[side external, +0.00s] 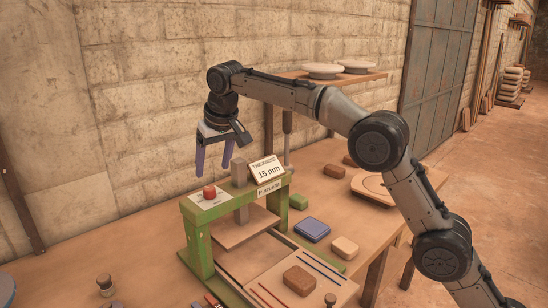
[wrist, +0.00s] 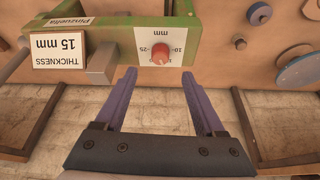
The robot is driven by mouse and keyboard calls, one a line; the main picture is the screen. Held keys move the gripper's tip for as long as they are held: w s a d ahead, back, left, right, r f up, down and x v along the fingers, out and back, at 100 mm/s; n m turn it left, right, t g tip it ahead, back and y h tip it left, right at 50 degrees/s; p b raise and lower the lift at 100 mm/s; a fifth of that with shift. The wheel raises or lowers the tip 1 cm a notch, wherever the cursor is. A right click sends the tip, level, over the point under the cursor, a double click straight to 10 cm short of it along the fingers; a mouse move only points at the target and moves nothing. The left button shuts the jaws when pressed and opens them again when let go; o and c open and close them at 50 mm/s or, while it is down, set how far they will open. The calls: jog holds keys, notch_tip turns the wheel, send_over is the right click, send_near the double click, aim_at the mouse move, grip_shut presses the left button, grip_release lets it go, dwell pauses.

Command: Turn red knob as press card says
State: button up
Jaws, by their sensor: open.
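The red knob (side external: 209,191) stands on a white dial plate (side external: 222,199) on top of the green press frame (side external: 197,240). In the wrist view the knob (wrist: 160,52) shows upside down, with 25 and 10 legible on its scale; its pointer is too small to read. The card (side external: 266,169) reads "THICKNESS 15 mm" and also shows in the wrist view (wrist: 60,48). My gripper (side external: 213,172) is open and empty, with purple fingers pointing down above the knob. In the wrist view the fingertips (wrist: 159,74) lie either side of the knob's line, apart from it.
A grey-brown post (side external: 239,173) stands between knob and card. On the bench are a blue block (side external: 312,229), a tan block (side external: 345,247) and a brown block (side external: 299,281) on a board. A brick wall (side external: 150,90) rises behind. The air around the knob looks clear.

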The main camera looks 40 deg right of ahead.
jog(key=s+a+f+v, duration=0.1)
jog(key=v, duration=0.6)
jog(key=s+d+f+m+t+h, duration=0.1)
jog(key=d+f+h, duration=0.1)
jog(key=d+h, duration=0.4)
jog(key=s+d+f+m+h, duration=0.1)
jog(key=s+d+f+h, duration=0.1)
jog(key=d+h, duration=0.3)
jog(key=shift+s+d+f+t+h, duration=0.35)
jog(key=shift+d+f, duration=0.3)
jog(key=shift+d, duration=0.6)
